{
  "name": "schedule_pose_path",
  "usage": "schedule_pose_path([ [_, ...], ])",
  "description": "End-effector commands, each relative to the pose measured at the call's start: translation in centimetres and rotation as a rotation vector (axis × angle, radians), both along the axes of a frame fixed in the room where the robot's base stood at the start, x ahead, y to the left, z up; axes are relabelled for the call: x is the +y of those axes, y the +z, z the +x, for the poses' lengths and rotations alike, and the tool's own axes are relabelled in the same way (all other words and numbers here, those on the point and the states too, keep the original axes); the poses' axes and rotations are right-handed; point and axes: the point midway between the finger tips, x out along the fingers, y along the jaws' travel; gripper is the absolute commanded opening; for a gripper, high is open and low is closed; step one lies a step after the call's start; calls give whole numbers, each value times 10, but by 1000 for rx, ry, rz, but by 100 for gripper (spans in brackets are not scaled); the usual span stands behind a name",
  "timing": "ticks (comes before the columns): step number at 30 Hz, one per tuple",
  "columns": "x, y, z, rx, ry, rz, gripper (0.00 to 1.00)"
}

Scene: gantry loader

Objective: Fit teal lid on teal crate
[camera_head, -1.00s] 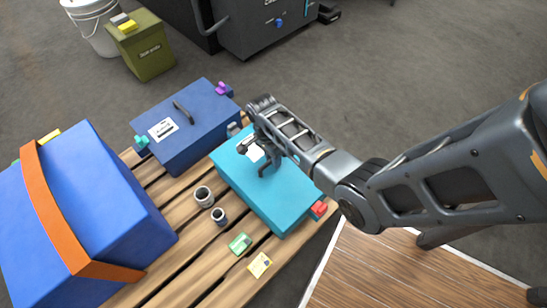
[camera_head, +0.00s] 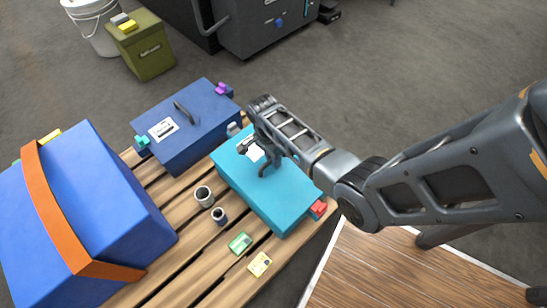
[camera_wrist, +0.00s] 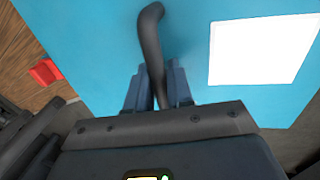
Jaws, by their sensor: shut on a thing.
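The teal lid (camera_head: 285,190) lies flat over the teal crate (camera_head: 262,208) on the slatted pallet; the seam between them is too small to make out. The lid has a dark handle (camera_head: 264,164) and a white label (camera_head: 256,152). My gripper (camera_head: 262,150) is above the lid and shut on its handle. In the wrist view the handle (camera_wrist: 150,40) runs between the two fingers (camera_wrist: 156,88), and the lid's teal top (camera_wrist: 95,35) fills most of the picture. A red latch (camera_head: 319,209) sits at the crate's near right end. My gripper partly hides the far end.
A dark blue lidded crate (camera_head: 205,135) stands close behind on the left. A large blue box (camera_head: 95,195) with an orange strap is at the far left.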

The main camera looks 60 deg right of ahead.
Motion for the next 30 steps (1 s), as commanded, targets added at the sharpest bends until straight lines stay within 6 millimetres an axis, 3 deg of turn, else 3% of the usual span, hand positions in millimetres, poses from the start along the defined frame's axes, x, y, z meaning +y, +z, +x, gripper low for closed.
schedule_pose_path([
  [22,0,-14,0,-1,0,0,0],
  [23,0,-14,0,-1,0,0,23],
  [30,0,-14,0,0,0,0,46],
])
